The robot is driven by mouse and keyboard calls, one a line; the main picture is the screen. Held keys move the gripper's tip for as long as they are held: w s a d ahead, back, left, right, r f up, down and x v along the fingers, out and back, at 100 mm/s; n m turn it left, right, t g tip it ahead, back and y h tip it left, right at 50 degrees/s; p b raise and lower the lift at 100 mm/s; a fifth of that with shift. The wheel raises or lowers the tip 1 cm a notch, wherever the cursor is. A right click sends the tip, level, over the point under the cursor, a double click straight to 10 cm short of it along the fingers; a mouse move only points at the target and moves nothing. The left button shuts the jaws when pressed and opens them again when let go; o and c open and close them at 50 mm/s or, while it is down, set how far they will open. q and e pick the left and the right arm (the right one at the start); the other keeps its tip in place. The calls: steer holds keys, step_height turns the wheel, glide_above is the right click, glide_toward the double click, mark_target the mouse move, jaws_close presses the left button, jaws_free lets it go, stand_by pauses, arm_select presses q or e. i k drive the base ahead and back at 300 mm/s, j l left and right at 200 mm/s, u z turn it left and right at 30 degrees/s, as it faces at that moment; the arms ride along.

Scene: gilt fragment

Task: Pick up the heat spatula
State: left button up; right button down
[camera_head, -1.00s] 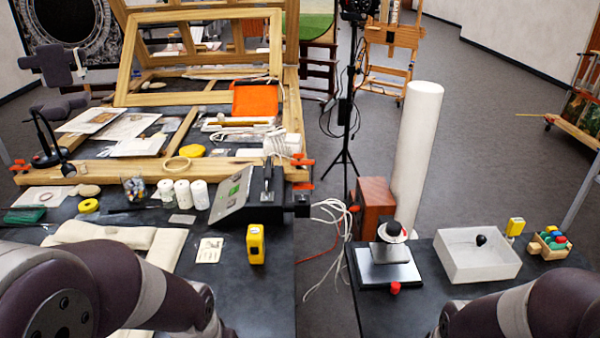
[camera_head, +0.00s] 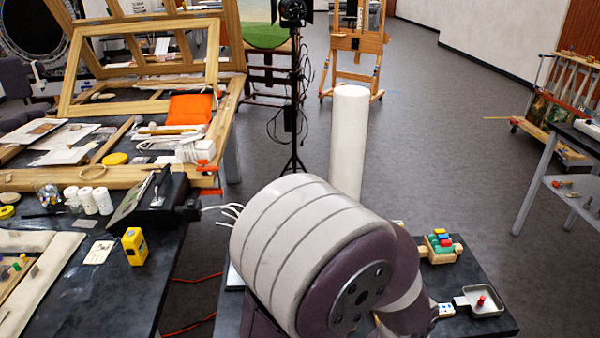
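I cannot identify the heat spatula for certain. A black control unit (camera_head: 128,207) with a tilted panel sits at the right edge of the left table, and a slim dark tool with a pale part (camera_head: 158,182) rests on top of it. A wooden-handled tool (camera_head: 167,131) lies on the big wooden frame by an orange cloth (camera_head: 191,108) and a coiled white cord (camera_head: 192,151). Neither of my grippers is in view. My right arm's thick links fill the lower middle and hide much of the right table.
The left table (camera_head: 120,285) holds a yellow device (camera_head: 134,246), white jars (camera_head: 88,202) and cream pads (camera_head: 50,265). A tall white cylinder (camera_head: 349,140) stands behind my arm. Coloured blocks (camera_head: 440,245) and a small tray (camera_head: 480,301) are on the right table.

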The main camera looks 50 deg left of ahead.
mark_target(159, 182)
steer(key=i+l+z, duration=0.6)
steer(key=i+z, duration=0.15)
steer(key=i, duration=0.2)
steer(key=i+l+z, duration=0.1)
steer(key=i+z, duration=0.3)
steer(key=i, duration=0.15)
steer(key=i+u, duration=0.7)
steer(key=i+l+u, duration=0.35)
steer(key=i+j+u, duration=0.15)
steer(key=u, duration=0.25)
steer(key=i+u, duration=0.55)
steer(key=u, duration=0.2)
steer(key=i+u, duration=0.7)
steer(key=i, duration=0.3)
steer(key=i+u, duration=0.25)
steer(key=i, duration=0.4)
steer(key=i+j+u, duration=0.1)
steer(key=i+u, duration=0.25)
steer(key=u, duration=0.15)
steer(key=i+u, duration=0.35)
steer(key=u, duration=0.15)
steer(key=i+l+u, duration=0.2)
steer(key=i+u, duration=0.25)
steer(key=i+j+u, duration=0.2)
steer(key=i+u, duration=0.2)
steer(key=i+j+u, duration=0.15)
steer(key=i+u, duration=0.55)
steer(key=u, duration=0.15)
